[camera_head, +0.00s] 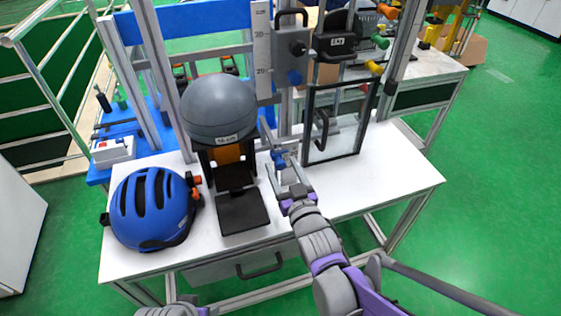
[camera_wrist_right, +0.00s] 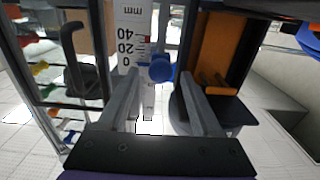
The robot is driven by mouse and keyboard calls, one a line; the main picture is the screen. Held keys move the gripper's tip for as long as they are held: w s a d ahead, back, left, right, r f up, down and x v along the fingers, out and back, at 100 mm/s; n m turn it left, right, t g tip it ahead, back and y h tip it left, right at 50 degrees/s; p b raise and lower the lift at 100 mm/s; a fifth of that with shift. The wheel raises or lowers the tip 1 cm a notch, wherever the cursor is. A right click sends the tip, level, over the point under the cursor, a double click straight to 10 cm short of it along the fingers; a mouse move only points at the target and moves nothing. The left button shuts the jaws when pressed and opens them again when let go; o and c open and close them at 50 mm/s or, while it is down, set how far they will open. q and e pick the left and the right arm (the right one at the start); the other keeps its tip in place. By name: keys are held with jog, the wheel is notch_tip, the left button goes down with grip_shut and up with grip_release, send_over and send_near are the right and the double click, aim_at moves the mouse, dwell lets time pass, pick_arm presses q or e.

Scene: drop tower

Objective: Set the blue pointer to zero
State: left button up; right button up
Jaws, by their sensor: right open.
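The blue pointer (camera_wrist_right: 161,68) is a round blue knob beside a white vertical millimetre scale (camera_wrist_right: 132,35) in the right wrist view. It sits near the scale's lower marks, 0 and 20; its exact reading is unclear. In the head view the pointer (camera_head: 279,157) is just beyond my right gripper (camera_head: 285,170), and the scale's upper part (camera_head: 262,50) shows above. In the right wrist view my right gripper (camera_wrist_right: 161,85) is open, with the pointer seen between its fingertips. Contact cannot be told.
A grey dome headform (camera_head: 218,107) stands left of the pointer, and a blue helmet (camera_head: 152,205) lies at the table's left. A framed clear door (camera_head: 334,125) with a black handle stands right. The white tabletop (camera_head: 390,180) is clear at its right end.

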pick_arm(q)
jog(key=shift+s+r+p, duration=0.1)
jog(key=shift+r+p, duration=0.35)
jog(key=shift+r, duration=0.2)
pick_arm(e)
jog(key=v, duration=0.8)
jog(key=shift+s, duration=0.2)
jog(key=shift+d, duration=0.1)
jog(key=s+d+f+m+g+h, duration=0.2)
jog(key=s+d+f+g+h, duration=0.25)
jog(key=d+f, duration=0.35)
jog(key=s+d+f+m+g+h, duration=0.1)
jog(key=s+d+f+g, duration=0.25)
jog(key=s, duration=0.35)
jog(key=s+d+f+m+g, duration=0.1)
jog(key=s+d+f+g, duration=0.2)
jog(key=s, duration=0.4)
pick_arm(q)
notch_tip(320, 180, up, 22)
jog(key=w+t+p, duration=0.1)
jog(key=p, duration=1.8)
jog(key=shift+w, duration=0.35)
pick_arm(e)
notch_tip(320, 180, up, 22)
jog(key=shift+s+a+r+g, duration=0.2)
jog(key=shift+g, duration=0.2)
